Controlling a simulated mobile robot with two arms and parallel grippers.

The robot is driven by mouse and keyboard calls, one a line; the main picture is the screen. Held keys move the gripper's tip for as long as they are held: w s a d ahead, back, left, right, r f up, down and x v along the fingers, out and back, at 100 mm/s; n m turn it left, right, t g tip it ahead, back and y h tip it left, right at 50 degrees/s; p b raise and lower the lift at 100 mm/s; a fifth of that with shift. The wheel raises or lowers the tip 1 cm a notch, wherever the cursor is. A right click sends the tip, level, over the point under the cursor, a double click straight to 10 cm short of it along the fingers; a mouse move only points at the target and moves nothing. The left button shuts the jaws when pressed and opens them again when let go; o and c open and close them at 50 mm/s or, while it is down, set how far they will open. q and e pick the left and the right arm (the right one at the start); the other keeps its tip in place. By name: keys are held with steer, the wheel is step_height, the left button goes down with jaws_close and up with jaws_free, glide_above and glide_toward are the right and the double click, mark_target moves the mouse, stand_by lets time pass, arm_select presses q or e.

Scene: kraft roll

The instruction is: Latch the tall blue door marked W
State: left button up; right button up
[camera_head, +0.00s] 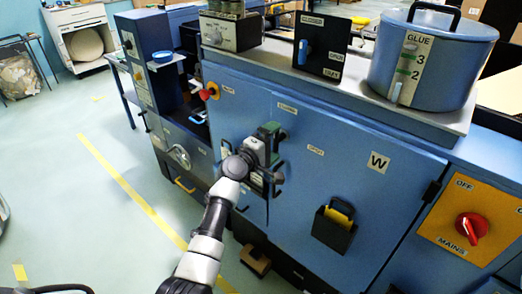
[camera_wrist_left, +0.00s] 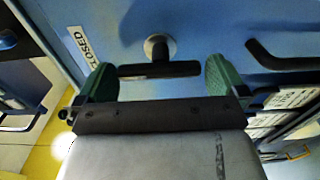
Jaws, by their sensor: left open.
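The tall blue door (camera_head: 318,180) has a white W label (camera_head: 378,162) and looks flush with the cabinet front. My left gripper (camera_head: 270,142) is in front of the door's left side and hides its latch in the head view. In the left wrist view, a black T-shaped handle (camera_wrist_left: 160,69) on a round metal boss lies between the green fingertips of my open left gripper (camera_wrist_left: 158,78). The bar runs from one finger towards the other; contact is unclear. A CLOSED label (camera_wrist_left: 78,41) is left of the handle. An OPEN label (camera_head: 316,150) is on the door. My right gripper is out of view.
A black curved handle (camera_wrist_left: 285,58) stands out right of the T-handle. A black pocket (camera_head: 334,228) hangs on the door. A red MAINS knob (camera_head: 472,227) is at right. A glue pot (camera_head: 432,60) stands on top. Open floor (camera_head: 75,190) lies left.

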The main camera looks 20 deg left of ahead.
arm_select(q)
steer(key=v, duration=0.9)
steer(key=shift+s+b, duration=0.2)
steer(key=shift+b, duration=0.2)
steer(key=s+f+m+g+y, duration=0.1)
steer(key=s+f+g, duration=0.1)
steer(key=f, duration=0.9)
steer(key=s+f+m+g+y, duration=0.2)
steer(key=f+g, duration=0.1)
steer(key=f, duration=0.8)
steer(key=s+d+f+m+g+y, duration=0.1)
steer(key=s+f+m+g, duration=0.1)
steer(key=s+f, duration=0.45)
steer(key=s+f+m+g, duration=0.15)
steer(key=s+f, duration=0.25)
steer(key=f, duration=0.5)
steer(key=s+f+m+g, duration=0.2)
steer(key=s+f, duration=0.4)
steer(key=s, duration=0.6)
steer(key=s+f+m+g+y, duration=0.1)
steer(key=s+f+m+g, duration=0.2)
steer(key=s, duration=0.9)
steer(key=s+f+m+g+y, duration=0.1)
steer(key=s+f+m+g, duration=0.1)
steer(key=s+f+m, duration=0.3)
steer(key=s+a+f, duration=0.1)
steer(key=s+f, duration=0.3)
steer(key=s, duration=0.4)
steer(key=shift+f, duration=0.3)
